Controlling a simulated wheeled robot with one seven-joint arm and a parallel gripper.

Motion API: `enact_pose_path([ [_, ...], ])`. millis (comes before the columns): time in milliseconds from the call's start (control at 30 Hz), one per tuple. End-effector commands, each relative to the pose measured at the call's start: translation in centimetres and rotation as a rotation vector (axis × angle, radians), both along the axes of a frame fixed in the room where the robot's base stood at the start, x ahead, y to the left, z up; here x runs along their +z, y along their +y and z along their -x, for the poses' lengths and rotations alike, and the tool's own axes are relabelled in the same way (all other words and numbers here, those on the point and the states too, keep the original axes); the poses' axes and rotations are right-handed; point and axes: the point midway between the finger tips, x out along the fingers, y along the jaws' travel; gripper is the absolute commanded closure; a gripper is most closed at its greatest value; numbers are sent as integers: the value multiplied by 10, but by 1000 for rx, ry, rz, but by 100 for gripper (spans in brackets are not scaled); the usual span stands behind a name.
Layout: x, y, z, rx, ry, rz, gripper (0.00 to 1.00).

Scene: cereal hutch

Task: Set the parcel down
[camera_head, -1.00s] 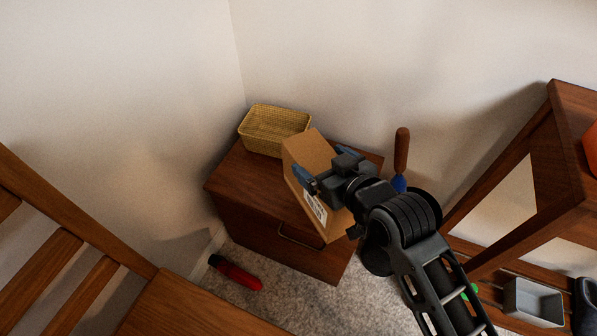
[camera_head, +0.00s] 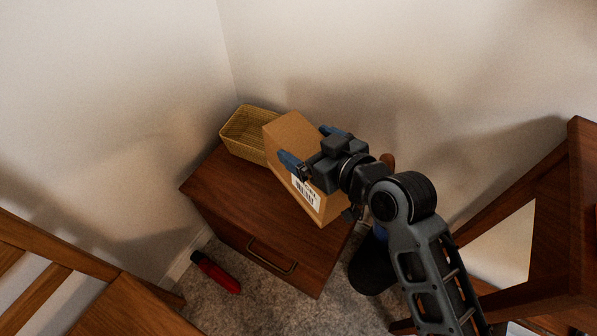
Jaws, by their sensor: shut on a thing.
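The parcel (camera_head: 297,135) is a brown cardboard box with a white barcode label on its near side. My gripper (camera_head: 309,149) is shut on it, with one blue finger on the near left side and the other on the far right. The parcel is tilted and overlaps the top of the small brown wooden cabinet (camera_head: 222,190) in the view. I cannot tell whether its lower edge touches the cabinet top. My gripper hides part of the parcel's right side.
A yellow woven basket (camera_head: 238,136) stands on the cabinet's back left. The cabinet top's front left is clear. A red object (camera_head: 217,271) lies on the carpet. A wooden chair (camera_head: 130,300) is at lower left, a wooden rack (camera_head: 545,200) at right.

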Motion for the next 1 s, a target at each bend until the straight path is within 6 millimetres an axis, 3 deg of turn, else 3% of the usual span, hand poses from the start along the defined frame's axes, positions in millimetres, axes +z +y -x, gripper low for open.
enact_pose_path([
  [33, -13, 0, 0, 1, 2, 1, 88],
  [200, -40, 0, 0, 1, 1, 1, 88],
  [467, -57, 0, 0, 0, 0, 0, 88],
  [700, -87, 0, 0, 0, 0, 0, 88],
  [1000, -88, 0, 0, -2, -2, 0, 88],
])
